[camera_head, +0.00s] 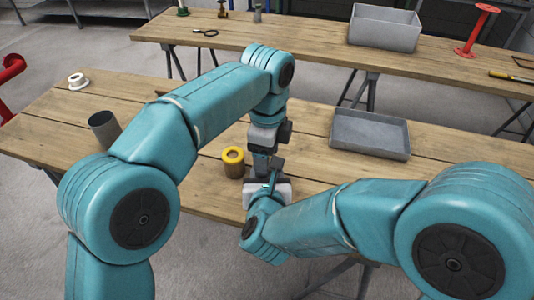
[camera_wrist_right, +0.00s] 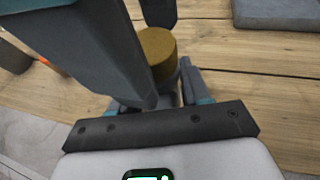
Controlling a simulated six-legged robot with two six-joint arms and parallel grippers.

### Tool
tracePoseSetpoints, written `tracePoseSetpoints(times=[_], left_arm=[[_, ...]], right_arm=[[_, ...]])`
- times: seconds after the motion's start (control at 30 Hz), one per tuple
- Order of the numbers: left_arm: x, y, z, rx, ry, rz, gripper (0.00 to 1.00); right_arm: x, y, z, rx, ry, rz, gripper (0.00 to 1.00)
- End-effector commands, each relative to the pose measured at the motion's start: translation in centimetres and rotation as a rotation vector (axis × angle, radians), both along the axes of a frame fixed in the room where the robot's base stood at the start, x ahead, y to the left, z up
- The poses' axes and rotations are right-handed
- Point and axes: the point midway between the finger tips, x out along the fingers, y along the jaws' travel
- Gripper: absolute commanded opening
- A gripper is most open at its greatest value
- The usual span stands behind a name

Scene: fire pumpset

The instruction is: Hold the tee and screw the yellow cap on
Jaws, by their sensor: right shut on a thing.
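A short cylinder (camera_head: 233,162) with a yellow rim and brown body, seemingly the yellow cap, stands upright just left of my grippers in the head view. A yellow-brown cylinder (camera_wrist_right: 158,50) shows beyond my right fingers in the right wrist view, partly covered by dark grey parts. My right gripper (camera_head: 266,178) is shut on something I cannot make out. It also shows in the right wrist view (camera_wrist_right: 160,88). My left gripper (camera_head: 262,160) points down close above it. Its fingers are largely hidden, so its opening is unclear. I cannot pick out the tee.
A grey pipe piece (camera_head: 104,128) and a white ring (camera_head: 77,81) are on the left of the table (camera_head: 45,125). A shallow grey tray (camera_head: 368,134) lies right of my grippers. A second table (camera_head: 330,55) behind holds a grey bin (camera_head: 384,27) and a red stand (camera_head: 476,32).

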Motion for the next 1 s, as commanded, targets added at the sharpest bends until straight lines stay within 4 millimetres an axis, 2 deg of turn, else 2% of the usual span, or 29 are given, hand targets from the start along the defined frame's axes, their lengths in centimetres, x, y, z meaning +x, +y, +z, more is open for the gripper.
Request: tracePoseSetpoints(times=[0.2,0.5,0.6,0.77,1.0], left_arm=[[-0.1,-0.1,0.6,0.001,0.003,0.0,0.7],[0.0,-0.1,5.5,-0.001,-0.001,0.001,0.7],[0.0,-0.1,6.5,0.0,-0.001,0.0,0.7],[0.0,0.0,7.4,0.0,0.0,-0.001,0.7],[0.0,0.0,7.5,0.0,0.0,0.0,0.7]], right_arm=[[0.1,0.0,0.3,0.002,-0.007,-0.002,0.0],[0.1,0.0,0.2,0.001,-0.006,-0.002,0.0],[0.1,0.0,0.2,0.002,-0.005,-0.001,0.0],[0.1,0.0,0.2,0.002,-0.005,-0.001,0.0],[0.1,0.0,0.2,0.002,-0.005,-0.001,0.0]])
